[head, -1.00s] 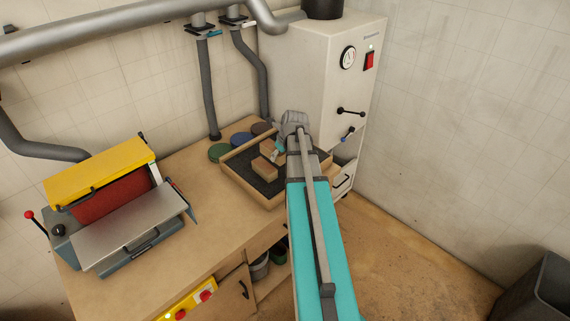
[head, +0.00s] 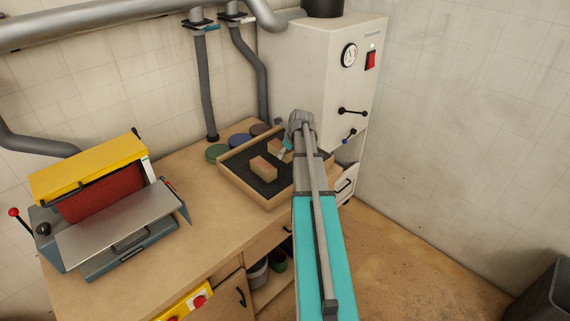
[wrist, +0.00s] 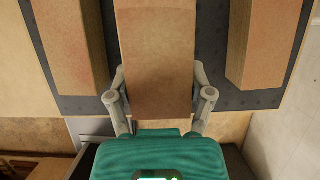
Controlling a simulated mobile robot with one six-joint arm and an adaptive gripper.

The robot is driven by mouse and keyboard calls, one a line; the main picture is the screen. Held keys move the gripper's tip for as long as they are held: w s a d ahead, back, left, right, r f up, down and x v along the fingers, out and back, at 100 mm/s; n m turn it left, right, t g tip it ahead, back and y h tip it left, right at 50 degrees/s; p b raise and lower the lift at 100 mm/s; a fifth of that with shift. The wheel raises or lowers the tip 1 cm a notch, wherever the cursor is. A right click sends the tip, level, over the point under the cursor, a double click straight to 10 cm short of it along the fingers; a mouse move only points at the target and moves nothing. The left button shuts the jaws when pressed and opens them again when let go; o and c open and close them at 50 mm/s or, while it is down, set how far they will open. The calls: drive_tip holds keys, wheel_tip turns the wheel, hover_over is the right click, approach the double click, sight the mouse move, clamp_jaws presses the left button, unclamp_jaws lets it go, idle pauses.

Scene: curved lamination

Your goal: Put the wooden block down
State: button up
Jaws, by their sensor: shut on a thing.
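The wooden block (wrist: 155,50) is in the middle of the wrist view, between the two fingers of my gripper (wrist: 158,82), which is shut on it. In the head view the held block (head: 275,146) shows over the back part of a shallow wooden tray (head: 237,186) with a dark liner. I cannot tell whether it touches the liner. My gripper (head: 287,149) is partly hidden by my arm there. A second block (head: 263,170) lies in the tray nearer the front; a block also shows left of the held one in the wrist view (wrist: 70,40).
Another block (wrist: 262,40) lies right of the held one in the wrist view. Coloured discs (head: 217,152) sit behind the tray. A sanding machine (head: 110,205) stands on the bench's left; a white cabinet (head: 325,80) stands behind. Bare bench (head: 195,215) lies between machine and tray.

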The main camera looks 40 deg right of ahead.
sight(287, 165)
idle(0.3)
drive_tip(key=shift+w+d+f+b, duration=0.15)
drive_tip(key=shift+d+f+b, duration=0.05)
drive_tip(key=shift+f+b, duration=0.2)
drive_tip(key=shift+w+d+f+b, duration=0.1)
drive_tip(key=shift+d+f+b, duration=0.1)
drive_tip(key=shift+f+b, duration=1.4)
drive_tip(key=o, duration=1.2)
drive_tip(key=shift+f, duration=0.1)
drive_tip(key=p+v, duration=1.1)
drive_tip(key=v, duration=0.1)
drive_tip(key=shift+a, duration=0.1)
